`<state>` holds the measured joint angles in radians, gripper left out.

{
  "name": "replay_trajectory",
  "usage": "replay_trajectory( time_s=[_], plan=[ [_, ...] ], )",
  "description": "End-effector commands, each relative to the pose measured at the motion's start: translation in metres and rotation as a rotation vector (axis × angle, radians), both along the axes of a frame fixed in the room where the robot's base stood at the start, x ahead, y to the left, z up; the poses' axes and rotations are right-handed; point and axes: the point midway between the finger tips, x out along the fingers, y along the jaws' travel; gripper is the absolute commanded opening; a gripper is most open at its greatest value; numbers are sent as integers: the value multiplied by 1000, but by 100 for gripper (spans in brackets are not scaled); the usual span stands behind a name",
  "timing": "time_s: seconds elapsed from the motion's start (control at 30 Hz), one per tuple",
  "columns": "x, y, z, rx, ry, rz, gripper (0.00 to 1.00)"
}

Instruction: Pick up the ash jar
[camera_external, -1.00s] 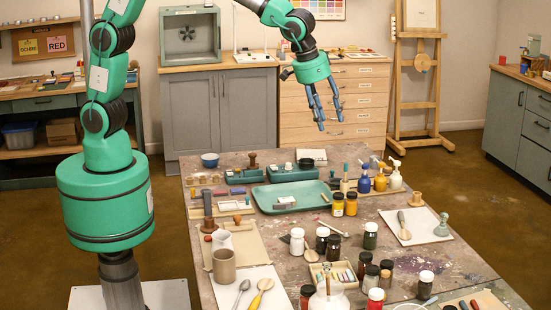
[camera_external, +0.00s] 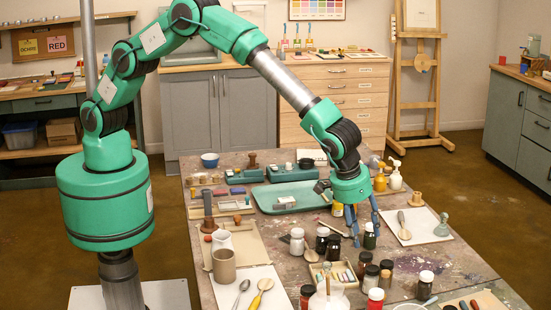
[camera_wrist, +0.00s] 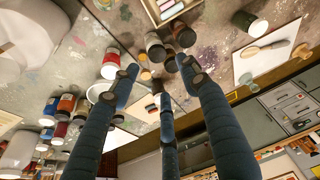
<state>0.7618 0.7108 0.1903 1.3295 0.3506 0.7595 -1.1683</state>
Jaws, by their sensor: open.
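Several small dark-lidded jars stand on the table, and I cannot read their labels. A pale grey-white jar (camera_external: 297,241) stands left of two darker jars (camera_external: 322,239); it fits ash best, but I cannot be sure. A dark jar (camera_external: 370,237) stands right beside my gripper (camera_external: 366,228). My gripper is open and points down over the middle of the table, to the right of the pale jar. In the wrist view its fingers (camera_wrist: 160,82) are spread with nothing held between them, and several jars (camera_wrist: 155,46) show beyond the tips.
A crayon box (camera_external: 333,284) and more jars (camera_external: 426,284) stand toward the front. A green tray (camera_external: 270,197) lies behind the gripper. A white board (camera_external: 420,238) with a wooden spoon is to the right. Pump bottles (camera_external: 395,177) stand at the back right.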

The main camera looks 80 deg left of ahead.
Motion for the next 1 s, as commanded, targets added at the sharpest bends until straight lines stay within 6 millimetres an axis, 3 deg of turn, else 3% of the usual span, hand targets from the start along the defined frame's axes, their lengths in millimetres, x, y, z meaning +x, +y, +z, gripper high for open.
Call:
replay_trajectory(
  time_s=[0.57, 1.0],
  plan=[
    [0, -6, -12, 1, 0, 1, 46],
    [16, -3, -66, 2, 0, 2, 46]
  ],
)
